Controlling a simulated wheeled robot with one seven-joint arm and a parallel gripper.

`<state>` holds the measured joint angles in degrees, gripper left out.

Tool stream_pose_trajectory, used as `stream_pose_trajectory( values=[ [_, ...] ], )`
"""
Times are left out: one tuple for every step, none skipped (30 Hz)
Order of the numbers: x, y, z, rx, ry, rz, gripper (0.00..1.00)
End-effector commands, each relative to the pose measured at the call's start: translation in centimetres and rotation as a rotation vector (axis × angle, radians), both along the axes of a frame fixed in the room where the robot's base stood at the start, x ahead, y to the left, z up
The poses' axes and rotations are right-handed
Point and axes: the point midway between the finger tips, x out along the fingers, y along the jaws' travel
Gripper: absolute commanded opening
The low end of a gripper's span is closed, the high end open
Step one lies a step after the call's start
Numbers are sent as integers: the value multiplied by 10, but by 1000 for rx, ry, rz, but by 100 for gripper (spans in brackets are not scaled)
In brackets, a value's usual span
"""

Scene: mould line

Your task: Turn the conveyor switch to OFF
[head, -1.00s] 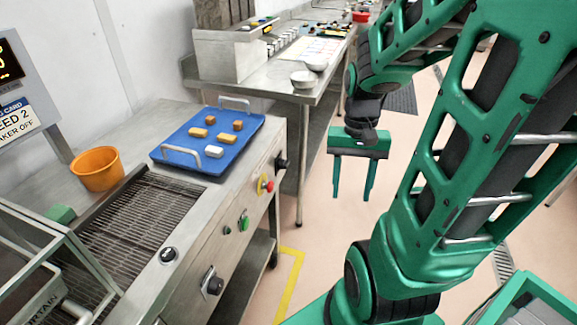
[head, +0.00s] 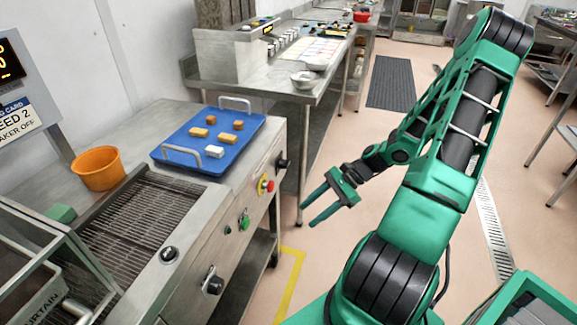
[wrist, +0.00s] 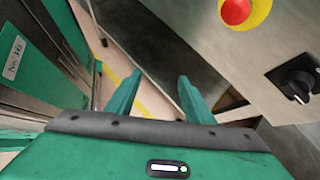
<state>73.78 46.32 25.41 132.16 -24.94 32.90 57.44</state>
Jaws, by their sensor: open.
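The machine front panel (head: 225,250) carries several controls, and no label on them is readable, so I cannot tell which is the conveyor switch. A black rotary knob (head: 283,162) sits at the panel's far end; in the wrist view it is a black knob (wrist: 297,82) with a white pointer mark. Another black rotary knob (head: 213,285) is on a plate at the near end. A green button (head: 244,224) lies between them. My gripper (head: 306,214) is open and empty, in the air right of the panel, apart from all controls. Its fingers also show in the wrist view (wrist: 160,80).
A red emergency stop on yellow (head: 266,184) sits near the far knob. A blue tray (head: 230,165) with several small blocks and an orange bucket (head: 97,168) stand on the machine top. A steel table (head: 270,75) is behind. The floor right of the machine is clear.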

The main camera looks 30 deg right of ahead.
Motion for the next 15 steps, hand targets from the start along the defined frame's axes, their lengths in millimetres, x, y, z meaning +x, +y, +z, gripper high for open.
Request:
stream_pose_trajectory(
  values=[
    [8,-1,-4,61,-10,-69,48],
    [14,-2,-5,96,-15,-106,48],
    [21,-3,-5,143,-23,-158,48],
    [27,-5,-5,177,-30,-198,48],
    [33,-7,-5,212,-38,-236,48],
    [41,-11,-3,260,-48,-288,48],
    [47,-14,-1,298,-57,-328,48],
    [53,-18,0,335,-64,-367,48],
    [60,-24,4,385,-79,-419,48],
    [65,-29,6,421,-88,-457,48],
    [70,-34,10,459,-99,-493,48],
    [76,-42,14,505,-111,-540,48],
    [80,-48,17,539,-120,-572,48],
    [84,-54,20,570,-130,-602,48],
    [87,-62,24,609,-142,-638,48]
  ],
)
